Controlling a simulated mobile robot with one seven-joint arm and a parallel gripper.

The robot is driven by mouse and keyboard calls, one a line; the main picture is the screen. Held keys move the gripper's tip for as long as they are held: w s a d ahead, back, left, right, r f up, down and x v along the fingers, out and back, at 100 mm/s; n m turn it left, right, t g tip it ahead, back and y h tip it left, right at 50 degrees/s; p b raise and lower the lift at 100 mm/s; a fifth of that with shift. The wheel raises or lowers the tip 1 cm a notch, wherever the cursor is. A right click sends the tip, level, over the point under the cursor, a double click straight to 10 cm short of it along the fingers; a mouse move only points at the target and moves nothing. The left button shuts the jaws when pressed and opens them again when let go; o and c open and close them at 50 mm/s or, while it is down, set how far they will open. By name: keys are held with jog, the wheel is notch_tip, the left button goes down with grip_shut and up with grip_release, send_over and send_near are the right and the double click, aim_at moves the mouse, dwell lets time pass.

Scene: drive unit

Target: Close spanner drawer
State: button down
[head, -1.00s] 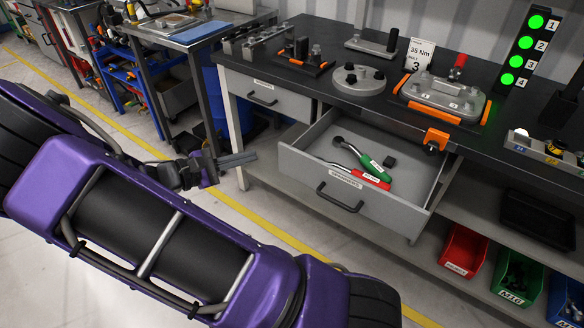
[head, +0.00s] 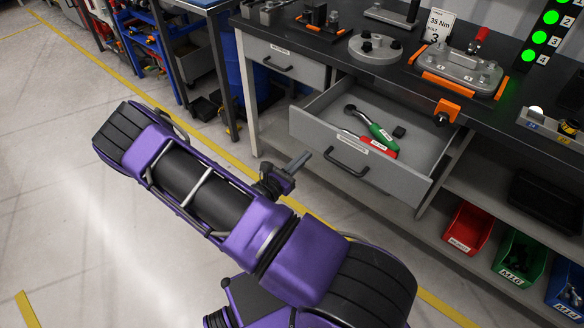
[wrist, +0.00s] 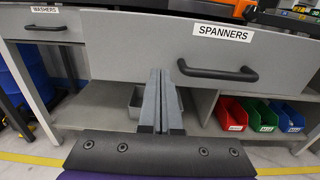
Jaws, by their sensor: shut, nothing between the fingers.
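The spanner drawer (head: 310,132) stands pulled out from the workbench in the head view. My gripper (head: 303,162) is shut and empty, just in front of the drawer front and left of the handle. In the wrist view my gripper (wrist: 161,78) points at the drawer front, below and left of the handle. Whether the fingertips touch the front I cannot tell.
A shut washers drawer (head: 284,62) is to the left. Red (head: 468,228), green (head: 519,256) and blue (head: 567,285) bins stand on the lower shelf at right. An orange clamp (head: 446,110) sits on the bench edge above the drawer. The floor at left is clear.

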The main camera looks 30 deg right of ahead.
aim_at(322, 141)
jog(key=x, duration=0.6)
jog(key=shift+a, duration=0.1)
jog(key=b+x, duration=0.3)
jog(key=x, duration=2.3)
jog(key=shift+w+d+r+b, duration=0.15)
jog(key=shift+w+d+b, duration=0.05)
jog(key=shift+d+b, duration=0.15)
jog(key=shift+d+r, duration=0.1)
jog(key=shift+r, duration=0.05)
